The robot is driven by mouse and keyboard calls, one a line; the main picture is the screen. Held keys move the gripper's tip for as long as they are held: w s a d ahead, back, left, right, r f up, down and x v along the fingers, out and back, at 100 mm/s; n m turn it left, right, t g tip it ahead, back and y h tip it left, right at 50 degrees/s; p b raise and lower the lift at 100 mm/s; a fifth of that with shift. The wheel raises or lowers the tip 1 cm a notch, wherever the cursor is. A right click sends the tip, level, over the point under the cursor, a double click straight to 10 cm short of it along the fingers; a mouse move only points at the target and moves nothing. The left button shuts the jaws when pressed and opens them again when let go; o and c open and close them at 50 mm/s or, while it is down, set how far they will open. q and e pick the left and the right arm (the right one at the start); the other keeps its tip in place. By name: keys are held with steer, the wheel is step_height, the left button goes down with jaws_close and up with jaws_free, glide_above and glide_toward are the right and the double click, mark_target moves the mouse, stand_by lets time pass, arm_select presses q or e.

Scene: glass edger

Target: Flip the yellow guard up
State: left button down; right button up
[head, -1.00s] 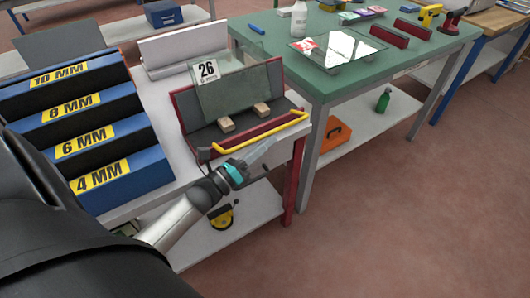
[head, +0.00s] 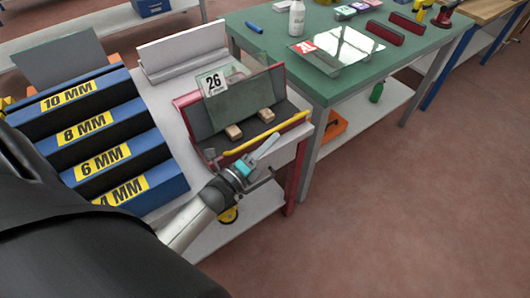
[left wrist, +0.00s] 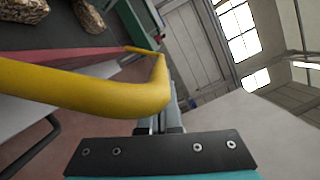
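The yellow guard (head: 270,135) is a bent yellow bar along the low front edge of the red and dark fixture (head: 187,108). A glass pane (head: 240,97) with a "26" tag stands in the fixture behind it. My left gripper (head: 271,142) is just in front of the bar, its grey fingers close together and pointing up and right. In the left wrist view the guard (left wrist: 95,90) crosses large and close, covering part of the fingers (left wrist: 160,122). I cannot tell whether they touch it. My right gripper is out of view.
A blue stepped rack (head: 110,140) with thickness labels stands left of the fixture. Two wooden blocks (head: 266,115) lie by the pane. A green table (head: 300,75) stands behind on the right. The floor on the right is clear.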

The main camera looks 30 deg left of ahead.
arm_select(q)
steer(key=shift+w+a+r+p, duration=0.15)
steer(key=shift+w+r+p, duration=0.05)
steer(key=shift+r+p, duration=0.3)
steer(key=a+r+n+p, duration=0.1)
steer(key=n, duration=0.1)
steer(key=w+a+r+n+g+p, duration=0.1)
steer(key=a+n+p, duration=0.1)
steer(key=w+a+n+p, duration=0.1)
steer(key=n+p, duration=0.1)
steer(key=shift+a+r+g+y, duration=0.3)
steer(key=shift+a+r, duration=0.05)
steer(key=shift+r, duration=0.05)
stand_by(0.3)
